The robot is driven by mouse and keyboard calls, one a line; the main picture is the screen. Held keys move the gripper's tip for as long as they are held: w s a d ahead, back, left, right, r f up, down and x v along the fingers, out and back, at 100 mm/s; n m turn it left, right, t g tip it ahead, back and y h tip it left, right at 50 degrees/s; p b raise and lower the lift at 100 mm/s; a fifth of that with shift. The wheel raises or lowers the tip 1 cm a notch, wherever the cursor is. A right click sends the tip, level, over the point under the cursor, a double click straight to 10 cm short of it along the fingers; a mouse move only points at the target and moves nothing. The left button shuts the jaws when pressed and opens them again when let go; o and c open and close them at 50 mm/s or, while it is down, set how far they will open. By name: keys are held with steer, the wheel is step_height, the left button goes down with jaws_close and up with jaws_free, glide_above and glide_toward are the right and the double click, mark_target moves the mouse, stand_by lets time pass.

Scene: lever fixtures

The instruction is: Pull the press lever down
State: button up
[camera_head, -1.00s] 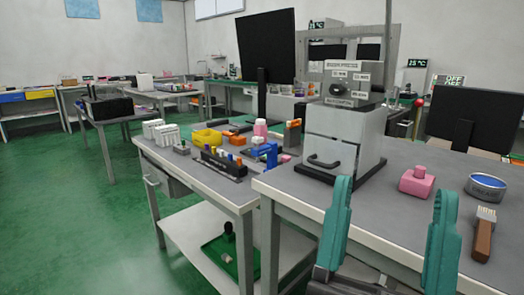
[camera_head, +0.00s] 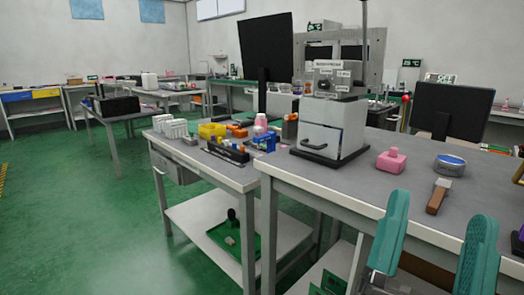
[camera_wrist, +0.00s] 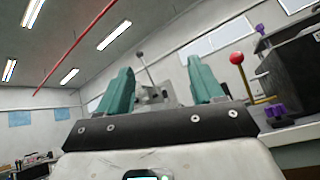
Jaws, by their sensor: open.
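The press (camera_head: 336,120) is a grey-white box with a dark handle low on its front and a labelled metal head, standing on the near bench. A thin grey press lever (camera_head: 364,15) rises upright at its right side and leaves the top of the head view. In the wrist view, a tilted rod with a dark knob, apparently the press lever (camera_wrist: 147,70), shows between the fingers, beyond them. My gripper (camera_head: 440,212) has two teal fingers, apart and empty, at the bench's front edge, right of and nearer than the press. It also shows in the wrist view (camera_wrist: 160,75).
A red ball on a rod (camera_wrist: 237,58) shows at right in the wrist view. Green floor is clear at left.

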steer(key=d+f+m+g+y, duration=0.2)
steer(key=d+f+m+g, duration=0.6)
steer(key=f, duration=0.6)
steer(key=d+f+m+g+y, duration=0.3)
steer(key=d+f+m+g, duration=0.2)
steer(key=d+f+m, duration=0.65)
steer(key=s+a+f+m+g+y, duration=0.1)
steer(key=s+f+g+y, duration=0.15)
steer(key=f, duration=0.55)
steer(key=s+a+f+m+g+y, duration=0.1)
steer(key=s+f+m+g+y, duration=0.15)
steer(key=f, duration=0.55)
steer(key=s+a+f+m+g+y, duration=0.4)
steer(key=s+a+f+y, duration=0.15)
steer(key=s+f, duration=0.55)
step_height(320, 180, up, 29)
steer(key=p, duration=2.7)
steer(key=shift+d+n+p, duration=0.2)
steer(key=shift+n+p, duration=0.1)
steer(key=shift+p, duration=0.1)
